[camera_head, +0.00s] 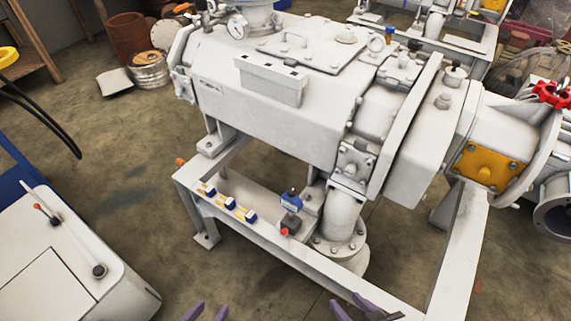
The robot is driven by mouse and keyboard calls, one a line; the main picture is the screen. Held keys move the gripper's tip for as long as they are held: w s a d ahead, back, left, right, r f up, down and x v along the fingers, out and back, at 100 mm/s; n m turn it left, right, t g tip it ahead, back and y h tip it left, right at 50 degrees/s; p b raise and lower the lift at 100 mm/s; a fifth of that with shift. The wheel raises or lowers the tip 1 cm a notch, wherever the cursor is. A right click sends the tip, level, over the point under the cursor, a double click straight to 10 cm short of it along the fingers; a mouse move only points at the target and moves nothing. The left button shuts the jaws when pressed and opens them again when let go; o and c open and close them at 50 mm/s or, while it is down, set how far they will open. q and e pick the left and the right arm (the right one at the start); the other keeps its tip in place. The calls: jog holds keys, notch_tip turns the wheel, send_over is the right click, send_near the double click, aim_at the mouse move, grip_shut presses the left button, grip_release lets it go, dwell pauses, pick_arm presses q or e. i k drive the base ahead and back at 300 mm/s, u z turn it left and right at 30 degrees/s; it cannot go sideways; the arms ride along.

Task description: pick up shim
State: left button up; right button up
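The large white vacuum pump (275,125) stands over the frame (300,262). A blue-topped device (290,203) and a red-and-black part (287,232) sit behind the rail. A white cabinet (60,270) stands at the left. The floor between cabinet and frame is clear.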

aim_at(209, 192)
jog(key=z, duration=2.05)
jog(key=k, duration=0.95)
jog(key=u, duration=1.3)
jog(key=i, duration=0.5)
jog(key=z, duration=0.3)
jog(key=k, duration=0.35)
jog(key=u, duration=0.8)
jog(key=i, duration=0.5)
